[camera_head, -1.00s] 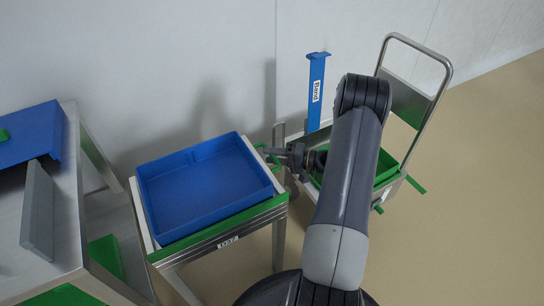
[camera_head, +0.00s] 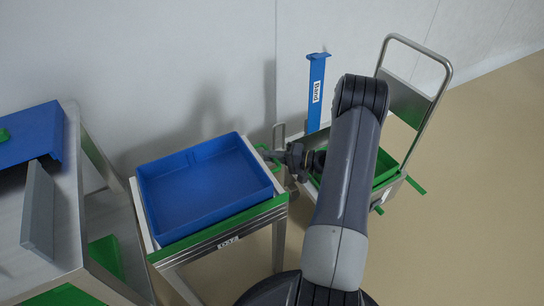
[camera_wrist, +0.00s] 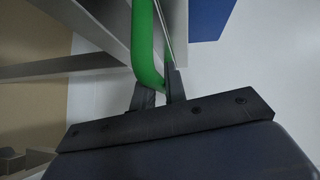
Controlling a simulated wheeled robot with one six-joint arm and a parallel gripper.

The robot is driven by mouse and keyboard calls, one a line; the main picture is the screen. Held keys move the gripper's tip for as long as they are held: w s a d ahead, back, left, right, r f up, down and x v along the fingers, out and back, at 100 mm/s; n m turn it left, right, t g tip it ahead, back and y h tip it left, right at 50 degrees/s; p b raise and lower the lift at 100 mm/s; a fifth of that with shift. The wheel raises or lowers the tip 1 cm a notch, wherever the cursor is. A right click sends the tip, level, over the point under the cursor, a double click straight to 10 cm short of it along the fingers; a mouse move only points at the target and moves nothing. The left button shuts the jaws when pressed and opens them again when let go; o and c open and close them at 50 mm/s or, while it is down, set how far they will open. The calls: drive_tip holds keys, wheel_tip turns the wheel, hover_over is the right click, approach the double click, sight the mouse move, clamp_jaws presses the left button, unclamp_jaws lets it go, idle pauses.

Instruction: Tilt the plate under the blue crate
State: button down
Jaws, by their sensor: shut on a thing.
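The blue crate (camera_head: 205,190) is empty and sits on a pale plate (camera_head: 141,214) atop a metal stand with a green front edge. Any tilt of the plate is too small to tell. A green handle (camera_head: 262,150) stands out at the right side of the plate. My gripper (camera_head: 277,156) is at this handle, just right of the crate. In the wrist view my gripper (camera_wrist: 158,98) is shut on the lower end of the green handle (camera_wrist: 146,45). A blue crate corner (camera_wrist: 208,17) shows at the top there.
A steel table (camera_head: 60,225) with a blue part and a grey upright panel stands at left. A trolley (camera_head: 440,75) with a green bin (camera_head: 385,166) is at right, close behind my arm. A blue post (camera_head: 317,90) stands by the wall.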

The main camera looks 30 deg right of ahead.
drive_tip(key=shift+r+n+t+y+b, duration=0.3)
drive_tip(key=shift+r+n+b, duration=0.1)
drive_tip(key=shift+b, duration=0.85)
drive_tip(key=r+n+b, duration=0.1)
drive_tip(key=r+b, duration=0.1)
drive_tip(key=s+r+n+t+y+b, duration=0.1)
drive_tip(key=r+b, duration=0.1)
drive_tip(key=s+r+y+b, duration=0.1)
drive_tip(key=r+b, duration=0.1)
drive_tip(key=shift+n+t, duration=0.3)
drive_tip(key=shift+n, duration=0.1)
drive_tip(key=c, duration=1.7)
unclamp_jaws()
drive_tip(key=shift+o, duration=1.2)
drive_tip(key=shift+f, duration=0.1)
drive_tip(key=shift+d, duration=0.15)
